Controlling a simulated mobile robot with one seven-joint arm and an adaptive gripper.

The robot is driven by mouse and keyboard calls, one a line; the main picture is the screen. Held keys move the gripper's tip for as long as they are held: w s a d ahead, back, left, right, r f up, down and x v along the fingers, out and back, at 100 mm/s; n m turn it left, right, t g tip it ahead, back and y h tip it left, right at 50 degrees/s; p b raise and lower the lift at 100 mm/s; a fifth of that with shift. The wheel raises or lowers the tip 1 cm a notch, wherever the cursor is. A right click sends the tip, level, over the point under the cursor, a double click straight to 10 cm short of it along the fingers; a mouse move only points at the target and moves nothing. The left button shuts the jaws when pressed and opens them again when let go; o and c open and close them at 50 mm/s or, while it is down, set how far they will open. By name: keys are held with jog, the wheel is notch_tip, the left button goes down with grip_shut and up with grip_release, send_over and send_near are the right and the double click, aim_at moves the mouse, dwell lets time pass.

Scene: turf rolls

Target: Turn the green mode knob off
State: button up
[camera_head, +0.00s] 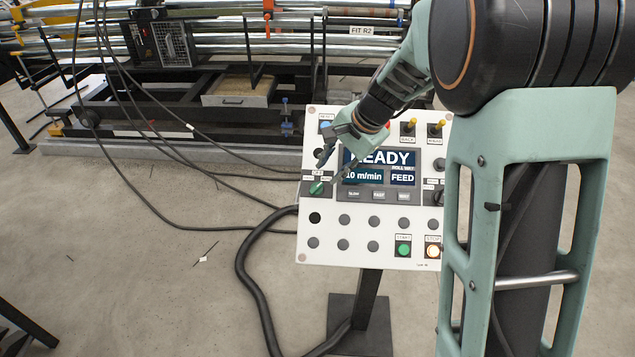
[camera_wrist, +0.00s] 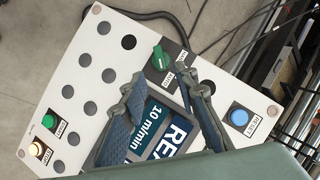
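The green mode knob (camera_head: 317,188) sits on the left side of a white control panel (camera_head: 312,258), left of a display reading READY, 10 m/min and FEED. My gripper (camera_head: 330,175) is open in front of the panel. In the wrist view the fingertips of my gripper (camera_wrist: 160,71) lie apart, with the knob between and just beyond them. No contact with the knob shows. The fingers cover part of the display.
A blue button (camera_head: 326,127) is above the knob; it also shows in the wrist view (camera_wrist: 239,117). A green start button (camera_head: 403,249) and a lit stop button (camera_head: 432,251) are at the lower right. Cables and machinery lie behind.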

aim_at(318, 186)
jog(key=x, duration=0.9)
jog(key=shift+d, duration=0.1)
jog(key=shift+c, duration=0.7)
grip_shut()
